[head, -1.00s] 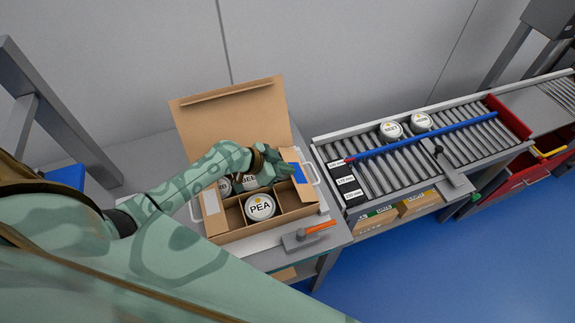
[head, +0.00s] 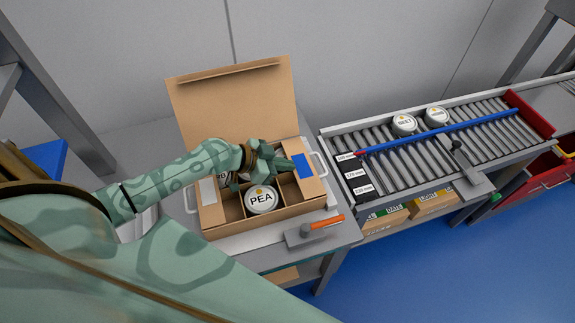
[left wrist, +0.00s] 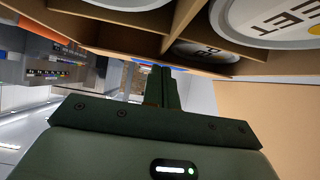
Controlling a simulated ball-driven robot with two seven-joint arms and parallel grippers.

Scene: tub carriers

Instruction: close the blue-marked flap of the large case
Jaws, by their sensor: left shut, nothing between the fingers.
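The large case is an open cardboard box (head: 228,222) with dividers, its big lid (head: 235,105) standing up at the back. The blue-marked flap (head: 317,187) is along its right side; I cannot tell its exact angle. My left gripper (head: 288,166) is shut and empty, reaching over the case, its tips beside the inner side of the blue mark; contact is unclear. It also shows in the left wrist view (left wrist: 162,86), close to the dividers (left wrist: 130,38). A tub marked PEA (head: 262,199) sits in the front; other tubs are partly hidden by my arm. My right gripper is not in view.
A flap with a white label (head: 208,190) is at the case's left. An orange-handled tool (head: 326,222) lies on the bench front. The roller conveyor (head: 400,165) at the right carries two tubs and a blue bar (head: 440,133). A wall stands behind.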

